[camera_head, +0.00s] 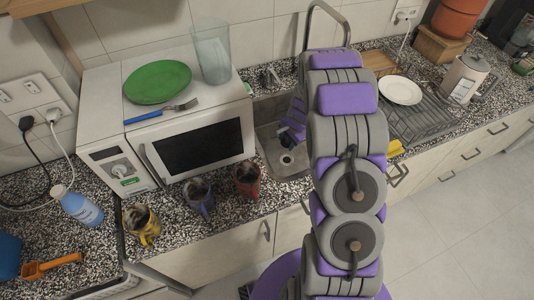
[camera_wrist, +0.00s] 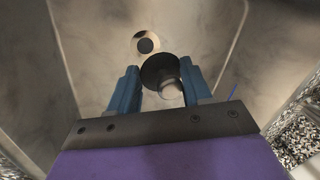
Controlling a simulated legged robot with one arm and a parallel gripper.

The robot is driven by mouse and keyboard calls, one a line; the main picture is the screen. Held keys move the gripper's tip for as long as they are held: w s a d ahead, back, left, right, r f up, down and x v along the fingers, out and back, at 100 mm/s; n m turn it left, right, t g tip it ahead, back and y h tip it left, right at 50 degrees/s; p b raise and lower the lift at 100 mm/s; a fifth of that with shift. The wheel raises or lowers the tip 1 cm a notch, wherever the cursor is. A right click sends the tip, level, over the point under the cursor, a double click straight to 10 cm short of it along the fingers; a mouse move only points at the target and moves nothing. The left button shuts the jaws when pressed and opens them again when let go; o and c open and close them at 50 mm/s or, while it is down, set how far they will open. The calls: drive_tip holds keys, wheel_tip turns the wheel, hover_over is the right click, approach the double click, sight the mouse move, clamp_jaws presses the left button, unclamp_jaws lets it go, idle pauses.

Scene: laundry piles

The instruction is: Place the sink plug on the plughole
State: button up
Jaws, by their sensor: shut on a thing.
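My gripper (camera_wrist: 163,90) is shut on the sink plug (camera_wrist: 158,68), a dark round disc with a pale knob, held between the two blue fingers. The plughole (camera_wrist: 146,43), a dark round opening with a light rim, is in the sink floor just beyond and slightly left of the plug in the wrist view. The plug looks apart from the plughole; its height above the floor is hard to tell. In the head view the plughole (camera_head: 286,160) shows in the sink (camera_head: 268,140), and my gripper (camera_head: 290,137) is inside the basin, partly hidden by my arm.
Sink walls (camera_wrist: 60,60) rise close on both sides. A microwave (camera_head: 170,125) stands left of the sink, with yellow, blue and red mugs (camera_head: 248,180) in front. A dish rack (camera_head: 425,115) with a white plate (camera_head: 400,90) stands right. The tap (camera_head: 325,12) arches behind my arm.

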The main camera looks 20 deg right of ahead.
drive_tip(key=shift+w+d+f+m, duration=0.1)
drive_tip(key=shift+d+f+m, duration=0.2)
drive_tip(key=shift+f, duration=0.1)
wheel_tip(320, 180, down, 10)
drive_tip(key=b, duration=0.3)
drive_tip(key=shift+r, duration=0.1)
drive_tip(key=shift+f, duration=0.2)
drive_tip(key=shift+d+r, duration=0.1)
drive_tip(key=shift+d, duration=0.05)
